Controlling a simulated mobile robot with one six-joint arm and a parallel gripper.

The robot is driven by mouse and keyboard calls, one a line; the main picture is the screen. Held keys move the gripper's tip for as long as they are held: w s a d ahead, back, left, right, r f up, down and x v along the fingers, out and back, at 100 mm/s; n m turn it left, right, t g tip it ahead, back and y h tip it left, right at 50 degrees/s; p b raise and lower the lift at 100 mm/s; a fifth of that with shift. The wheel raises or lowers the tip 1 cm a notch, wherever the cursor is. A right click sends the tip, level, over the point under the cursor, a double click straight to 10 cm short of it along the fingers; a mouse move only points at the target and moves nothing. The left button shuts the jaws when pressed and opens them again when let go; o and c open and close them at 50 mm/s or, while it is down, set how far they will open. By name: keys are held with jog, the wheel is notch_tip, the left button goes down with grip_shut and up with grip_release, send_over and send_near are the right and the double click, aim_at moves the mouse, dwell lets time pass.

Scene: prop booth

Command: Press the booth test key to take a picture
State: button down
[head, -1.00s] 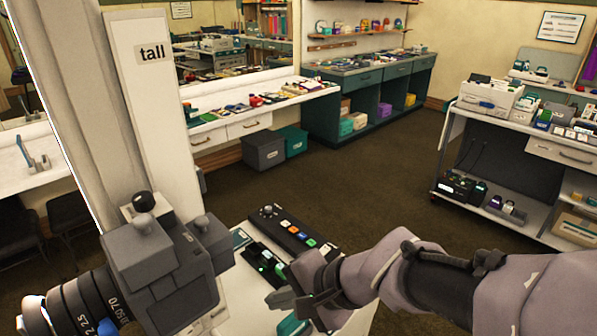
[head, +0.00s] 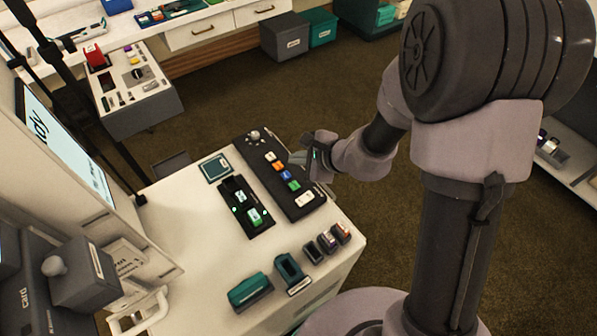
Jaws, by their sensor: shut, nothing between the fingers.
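A long black control panel (head: 262,172) lies on the white counter (head: 190,210), with a knob and a row of white, orange, blue, green and white keys. Left of it is a smaller black key unit (head: 236,222) with two pale and green keys (head: 254,216) and small green lights. Their labels are too small to read, so I cannot tell which is the test key. My gripper (head: 297,157) is shut and empty. It appears over the panel's right edge, just right of the coloured keys, pointing left; its height above them is unclear.
A small teal-screened pad (head: 215,167) lies beside the panel. Teal holders (head: 250,291) and small dark items (head: 327,243) stand near the counter's front right. A camera body (head: 90,275) and a lit screen (head: 65,135) are at left. Open floor lies behind.

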jog(key=b, duration=0.6)
send_over(297, 187)
notch_tip(297, 187, down, 8)
jog(key=shift+f+b, duration=0.4)
jog(key=shift+b, duration=0.1)
dwell(1.6)
jog(key=shift+f+b, duration=0.45)
jog(key=shift+b, duration=0.25)
jog(key=shift+f+b, duration=0.3)
jog(key=shift+b, duration=0.2)
dwell(0.6)
jog(key=shift+r+p, duration=0.5)
jog(key=shift+r, duration=0.3)
